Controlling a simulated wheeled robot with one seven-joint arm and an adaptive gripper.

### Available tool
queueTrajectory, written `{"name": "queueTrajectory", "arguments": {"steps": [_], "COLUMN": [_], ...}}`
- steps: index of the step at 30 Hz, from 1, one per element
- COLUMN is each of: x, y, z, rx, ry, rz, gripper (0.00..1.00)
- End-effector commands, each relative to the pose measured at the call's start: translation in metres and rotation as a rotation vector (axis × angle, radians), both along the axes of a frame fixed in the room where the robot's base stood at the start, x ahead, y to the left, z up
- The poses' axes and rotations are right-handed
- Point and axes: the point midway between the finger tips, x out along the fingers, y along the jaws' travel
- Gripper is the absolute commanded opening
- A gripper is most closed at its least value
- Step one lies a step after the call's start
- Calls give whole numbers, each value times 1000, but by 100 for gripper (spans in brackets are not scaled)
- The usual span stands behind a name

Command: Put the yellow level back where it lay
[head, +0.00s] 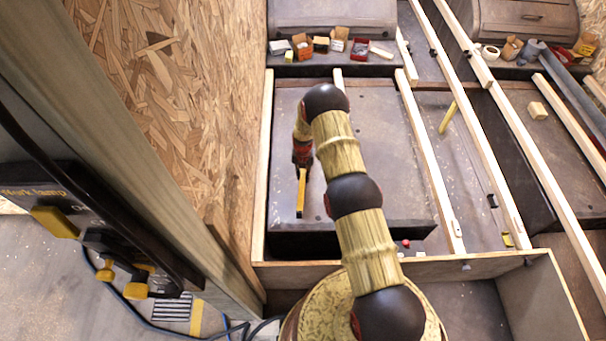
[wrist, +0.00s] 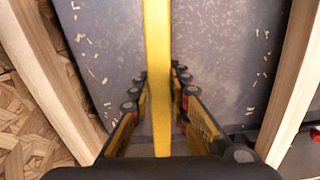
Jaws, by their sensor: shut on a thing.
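The yellow level (head: 301,188) is a long narrow bar in my gripper (head: 302,155), over the left part of the grey deck (head: 370,130) in the head view. In the wrist view the level (wrist: 157,50) runs lengthwise between the two fingers of my gripper (wrist: 159,82), which are shut on it from both sides. Its end nearer the camera runs down toward the gripper's palm. I cannot tell whether the level touches the deck.
Wooden battens (head: 430,160) run along the deck. A chipboard wall (head: 170,80) stands close on the left. A yellow stick (head: 448,117) lies right of the deck. Small boxes (head: 338,38) line the back. A wooden board (head: 400,268) crosses the front.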

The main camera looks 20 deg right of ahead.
Motion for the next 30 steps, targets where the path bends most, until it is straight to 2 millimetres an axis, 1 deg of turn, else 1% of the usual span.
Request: {"name": "queueTrajectory", "arguments": {"steps": [1,6,18,24,30], "x": [2,1,1,2,2], "y": [0,0,0,0,0], "z": [-6,-21,-53,-59,-59], "rx": [-1,0,0,-1,-1], "ry": [-3,-2,-2,-4,-3], "rz": [0,-1,-1,-1,-1], "gripper": [0,0,0,0,0]}}
